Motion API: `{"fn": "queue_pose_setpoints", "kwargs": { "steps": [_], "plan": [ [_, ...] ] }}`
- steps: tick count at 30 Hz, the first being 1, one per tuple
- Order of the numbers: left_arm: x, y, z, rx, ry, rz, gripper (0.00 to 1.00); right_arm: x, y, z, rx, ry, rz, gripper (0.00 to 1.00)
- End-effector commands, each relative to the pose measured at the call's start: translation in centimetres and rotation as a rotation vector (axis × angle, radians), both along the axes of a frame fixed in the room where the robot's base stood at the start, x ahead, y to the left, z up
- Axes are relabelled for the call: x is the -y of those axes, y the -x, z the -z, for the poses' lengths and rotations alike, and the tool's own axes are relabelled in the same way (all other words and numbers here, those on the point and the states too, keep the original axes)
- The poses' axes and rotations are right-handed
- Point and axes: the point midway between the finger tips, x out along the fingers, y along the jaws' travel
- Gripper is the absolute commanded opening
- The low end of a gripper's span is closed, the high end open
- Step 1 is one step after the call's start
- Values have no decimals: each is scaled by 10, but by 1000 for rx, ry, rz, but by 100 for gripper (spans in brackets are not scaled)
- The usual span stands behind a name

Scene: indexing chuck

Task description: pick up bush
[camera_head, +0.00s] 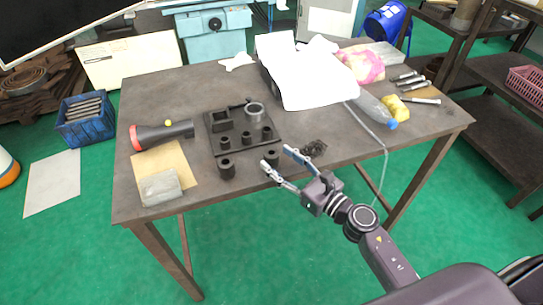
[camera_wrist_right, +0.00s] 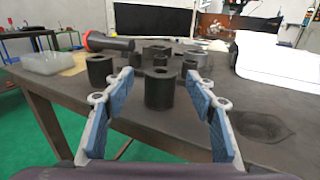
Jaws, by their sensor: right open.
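A black cylindrical bush (camera_head: 272,156) with a hole in its top stands upright near the table's front edge. In the right wrist view this bush (camera_wrist_right: 163,91) is centred between the two fingers. My right gripper (camera_head: 277,158) is open, with its fingertips on either side of the bush in the picture. I see no finger touching it, and how far it sits between the tips is hard to tell. A second black bush (camera_head: 227,169) stands to the left, nearer the beige sheet; it also shows in the right wrist view (camera_wrist_right: 100,71). My left gripper is not in view.
A black fixture plate (camera_head: 217,146) with several black parts and a grey ring (camera_head: 254,112) lies just behind the bushes. A flashlight (camera_head: 163,133) and a clear box (camera_head: 160,188) are at left. A dark flat piece (camera_head: 314,148) lies to the right.

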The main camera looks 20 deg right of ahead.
Motion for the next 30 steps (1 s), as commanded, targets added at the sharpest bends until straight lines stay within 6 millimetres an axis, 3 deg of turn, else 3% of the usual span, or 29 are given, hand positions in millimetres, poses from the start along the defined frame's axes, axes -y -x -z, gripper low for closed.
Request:
{"fn": "queue_pose_setpoints", "kwargs": {
  "steps": [7, 16, 30],
  "plan": [
    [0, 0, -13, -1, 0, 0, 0, -12, -29, -1, 0, -2, 0, 51],
    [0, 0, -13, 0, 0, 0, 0, -14, -32, 2, -1, -2, 0, 51],
    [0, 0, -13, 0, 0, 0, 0, -14, -32, 1, -1, -2, 0, 0]
  ]
}}
